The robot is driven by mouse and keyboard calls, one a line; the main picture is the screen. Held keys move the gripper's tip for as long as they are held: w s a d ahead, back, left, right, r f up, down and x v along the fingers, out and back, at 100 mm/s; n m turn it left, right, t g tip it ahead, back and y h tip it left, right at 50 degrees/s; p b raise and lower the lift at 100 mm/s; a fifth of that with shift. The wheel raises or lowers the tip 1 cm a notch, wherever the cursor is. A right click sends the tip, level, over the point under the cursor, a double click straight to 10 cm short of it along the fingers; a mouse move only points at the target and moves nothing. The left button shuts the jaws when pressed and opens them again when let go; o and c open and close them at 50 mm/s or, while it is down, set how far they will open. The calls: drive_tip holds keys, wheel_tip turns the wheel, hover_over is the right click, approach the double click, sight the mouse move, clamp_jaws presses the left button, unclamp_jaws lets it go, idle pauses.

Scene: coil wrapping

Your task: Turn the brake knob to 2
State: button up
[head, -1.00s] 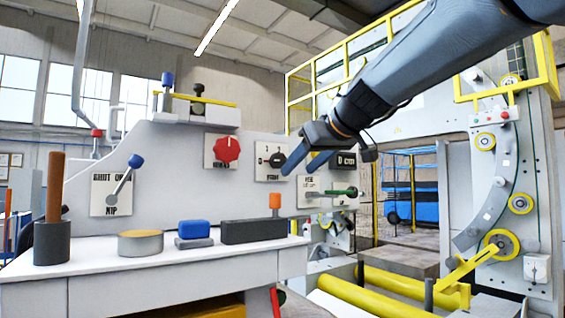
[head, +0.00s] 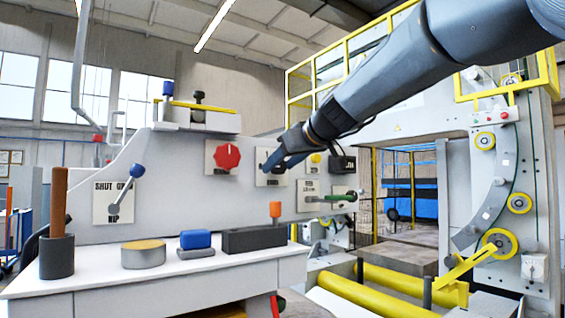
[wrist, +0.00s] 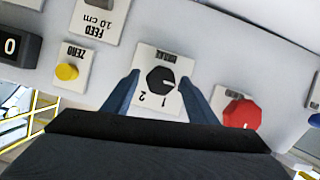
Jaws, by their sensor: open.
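The brake knob is a round black knob (wrist: 160,80) on a white plate (wrist: 148,60) with the digits 1 and 2; the wrist view shows it upside down. A small pale mark on the knob points to the right of the wrist picture, not at either digit. My gripper (wrist: 160,76) is open, with one blue-grey finger on each side of the knob; contact is not clear. In the head view my gripper (head: 268,165) is at the brake plate (head: 266,180) and mostly hides the knob.
A red knob (head: 226,156) is left of the brake plate. Below, a white bench (head: 190,275) holds a black box (head: 254,239), a blue-topped block (head: 195,240) and a round tin (head: 143,254).

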drive_tip(key=c, duration=1.1)
drive_tip(key=shift+o, duration=0.2)
drive_tip(key=shift+b, duration=0.3)
